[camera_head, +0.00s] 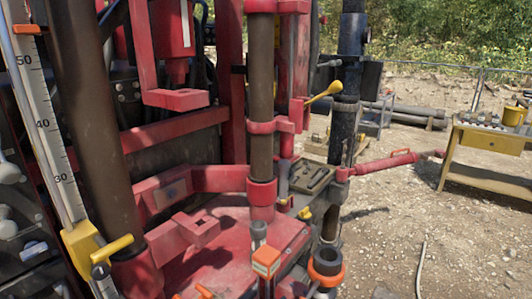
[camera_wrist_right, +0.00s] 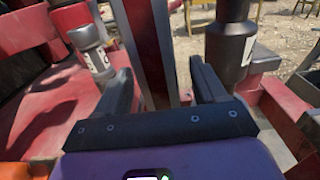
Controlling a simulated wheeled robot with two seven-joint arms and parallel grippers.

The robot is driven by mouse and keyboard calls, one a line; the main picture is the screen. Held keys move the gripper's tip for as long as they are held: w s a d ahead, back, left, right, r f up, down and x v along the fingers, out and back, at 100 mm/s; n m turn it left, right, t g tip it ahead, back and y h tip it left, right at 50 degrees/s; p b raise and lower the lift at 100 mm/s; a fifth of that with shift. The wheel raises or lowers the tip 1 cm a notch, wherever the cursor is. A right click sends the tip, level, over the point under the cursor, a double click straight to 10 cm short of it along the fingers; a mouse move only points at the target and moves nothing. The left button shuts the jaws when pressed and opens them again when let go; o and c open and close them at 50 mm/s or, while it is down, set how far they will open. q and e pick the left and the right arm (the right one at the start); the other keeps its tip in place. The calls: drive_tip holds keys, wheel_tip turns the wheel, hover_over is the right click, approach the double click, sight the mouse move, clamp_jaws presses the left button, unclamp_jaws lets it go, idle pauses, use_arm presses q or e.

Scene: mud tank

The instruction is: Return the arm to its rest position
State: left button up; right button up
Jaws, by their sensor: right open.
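My right gripper (camera_wrist_right: 161,70) shows in the right wrist view, with its two dark fingers standing apart. A red upright post (camera_wrist_right: 150,45) appears between the fingers, beyond or between them; I cannot tell if it touches either one. The fingers are not closed on it. Neither of my arms can be made out in the head view, and my left gripper is not seen.
A red drilling rig (camera_head: 220,225) with brown pipes fills the left and middle of the head view. A yellow handle (camera_head: 325,91) and a red bar (camera_head: 385,163) stick out rightward. A workbench (camera_head: 490,138) stands on open gravel at right. A dark cylinder (camera_wrist_right: 230,45) is close right of the gripper.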

sight(262, 282)
drive_tip(key=shift+f, duration=0.15)
wheel_tip(262, 282, up, 9)
drive_tip(key=p, duration=0.3)
drive_tip(key=shift+r+p, duration=0.2)
drive_tip(key=shift+p, duration=0.2)
wheel_tip(262, 282, down, 10)
drive_tip(key=b, duration=0.4)
wheel_tip(262, 282, up, 9)
drive_tip(key=p, duration=0.7)
drive_tip(key=shift+r, duration=0.1)
